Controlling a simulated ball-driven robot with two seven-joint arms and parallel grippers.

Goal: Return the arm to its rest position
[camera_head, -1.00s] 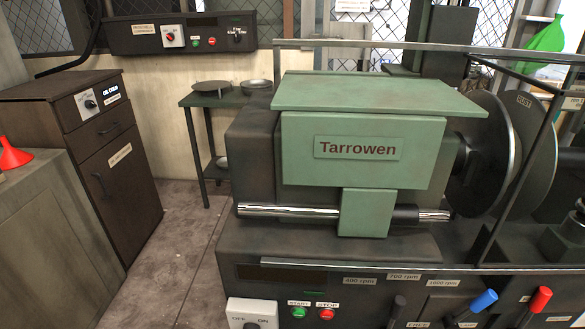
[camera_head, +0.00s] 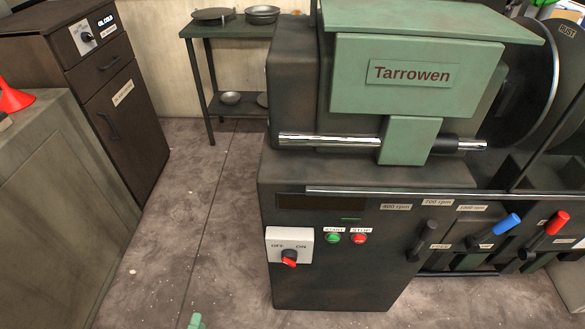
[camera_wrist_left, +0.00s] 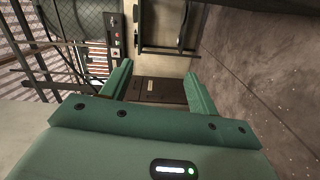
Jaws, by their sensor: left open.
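My left gripper (camera_head: 195,321) shows in the head view only as a small green tip at the bottom edge, over the floor and left of the machine. In the left wrist view my left gripper (camera_wrist_left: 158,82) has its two green fingers wide apart, with nothing between them. It is clear of the machine and touches nothing that I can see. The rest of the left arm is out of the head view. My right gripper is in neither view.
The green and dark Tarrowen machine (camera_head: 418,75) fills the right side. Its switch box (camera_head: 290,246) has a red knob. A dark cabinet (camera_head: 128,110) and a grey bench (camera_head: 60,200) stand left. A table (camera_head: 240,31) holds metal dishes. Floor between is free.

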